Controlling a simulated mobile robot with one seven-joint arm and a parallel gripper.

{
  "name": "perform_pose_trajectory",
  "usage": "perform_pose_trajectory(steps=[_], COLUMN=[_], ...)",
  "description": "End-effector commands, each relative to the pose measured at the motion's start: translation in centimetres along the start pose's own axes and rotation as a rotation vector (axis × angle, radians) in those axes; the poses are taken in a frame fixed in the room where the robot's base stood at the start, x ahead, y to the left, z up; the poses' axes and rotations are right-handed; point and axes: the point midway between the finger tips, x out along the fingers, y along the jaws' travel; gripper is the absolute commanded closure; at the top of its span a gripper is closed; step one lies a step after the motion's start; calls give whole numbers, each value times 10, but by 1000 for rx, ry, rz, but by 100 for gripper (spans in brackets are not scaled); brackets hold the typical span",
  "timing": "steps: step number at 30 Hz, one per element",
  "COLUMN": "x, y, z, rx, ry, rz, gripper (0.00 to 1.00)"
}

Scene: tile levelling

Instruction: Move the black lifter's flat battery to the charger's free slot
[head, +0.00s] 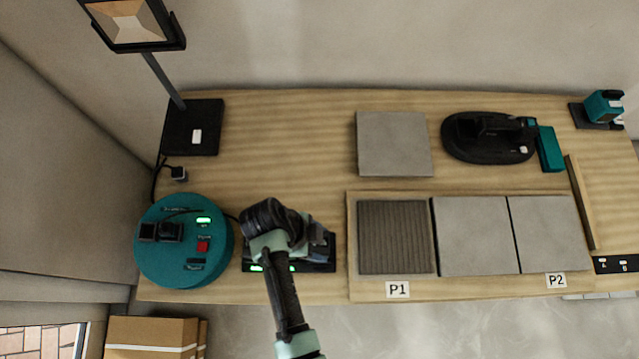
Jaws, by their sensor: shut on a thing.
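The black lifter (462,145) is an oval black pad with a handle, behind the tiles at the right. A teal block (551,149) is at its right end; I cannot tell whether it is attached. The charger (255,266) is a dark unit at the front edge, left of the tile frame, with green lights on its front. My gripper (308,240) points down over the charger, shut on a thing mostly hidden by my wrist. I cannot make out that thing or whether it touches a slot. The slots are mostly hidden too.
A round teal device (170,266) with a red button stands left of the charger. Behind it is a lamp base (182,135). A loose tile (394,143) lies behind the framed tiles (473,236). A small teal tool (604,106) stands at the far right. The back middle of the table is clear.

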Motion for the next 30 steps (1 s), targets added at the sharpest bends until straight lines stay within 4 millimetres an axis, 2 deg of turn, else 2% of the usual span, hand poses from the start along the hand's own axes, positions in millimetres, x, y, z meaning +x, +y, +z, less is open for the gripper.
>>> perform_pose_trajectory(steps=[30], x=[11], y=[0], z=[4], rx=[0], ry=[0], rz=[0], gripper=[100])
